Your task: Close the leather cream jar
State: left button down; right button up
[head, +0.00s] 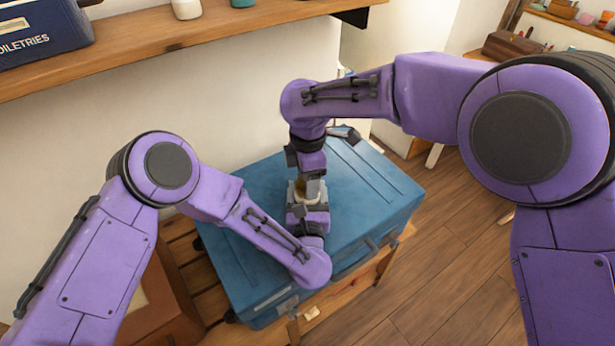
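A small jar (299,188), which I take to be the leather cream jar, stands above the top of a blue suitcase (365,185). Only a pale and brownish-yellow sliver of it shows, because both grippers crowd around it. My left gripper (304,198) reaches in from the front at the jar's lower part. My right gripper (309,180) points down from above at the jar's top. The fingers are small and overlap, so I cannot tell how either one grips. Whether a lid is on the jar is hidden.
The suitcase lies on a wooden slatted rack (392,250). A wooden shelf (170,42) along the wall carries a dark blue toiletries box (40,30), a white jar (187,8) and a teal item (243,2).

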jog(key=m, duration=0.4)
jog(key=o, duration=1.2)
jog(key=shift+c, duration=0.2)
jog(key=shift+r, duration=2.25)
